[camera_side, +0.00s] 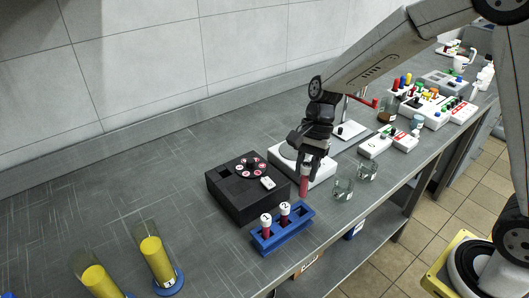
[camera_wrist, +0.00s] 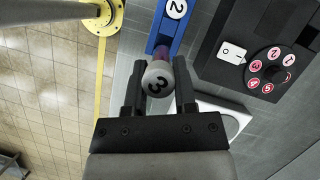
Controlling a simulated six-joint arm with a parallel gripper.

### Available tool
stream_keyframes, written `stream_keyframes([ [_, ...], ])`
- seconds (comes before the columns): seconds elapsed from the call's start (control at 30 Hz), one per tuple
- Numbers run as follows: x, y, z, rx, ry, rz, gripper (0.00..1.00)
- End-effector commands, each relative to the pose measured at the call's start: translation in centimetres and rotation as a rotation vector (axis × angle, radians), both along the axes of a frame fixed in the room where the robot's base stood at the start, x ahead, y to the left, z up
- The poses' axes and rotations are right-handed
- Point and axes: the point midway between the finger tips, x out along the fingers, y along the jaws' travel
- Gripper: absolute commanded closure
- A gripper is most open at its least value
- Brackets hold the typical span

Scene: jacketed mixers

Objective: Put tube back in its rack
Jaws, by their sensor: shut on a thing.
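In the side view the tube's red body (camera_side: 303,187) hangs below the fingers, roughly upright. Tubes with white caps marked 1 (camera_side: 266,219) and 2 (camera_side: 285,209) stand in the rack. The rack also shows at the top of the wrist view (camera_wrist: 164,35).
A black box (camera_side: 238,204) with a round numbered top stands behind the rack. A white device (camera_side: 318,174) is behind my gripper. Two glass beakers (camera_side: 343,189) stand to the right. Two yellow-filled cylinders (camera_side: 157,260) are at front left.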

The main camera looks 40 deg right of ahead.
Motion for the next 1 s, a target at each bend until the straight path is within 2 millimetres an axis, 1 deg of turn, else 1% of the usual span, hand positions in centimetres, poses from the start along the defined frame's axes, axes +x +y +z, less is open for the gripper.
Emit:
stream_keyframes([
  [0.27, 0.0, 0.0, -0.6, 0.0, 0.0, -0.001, 1.0],
  [1.0, 0.0, 0.0, -3.2, 0.001, 0.001, -0.002, 1.0],
])
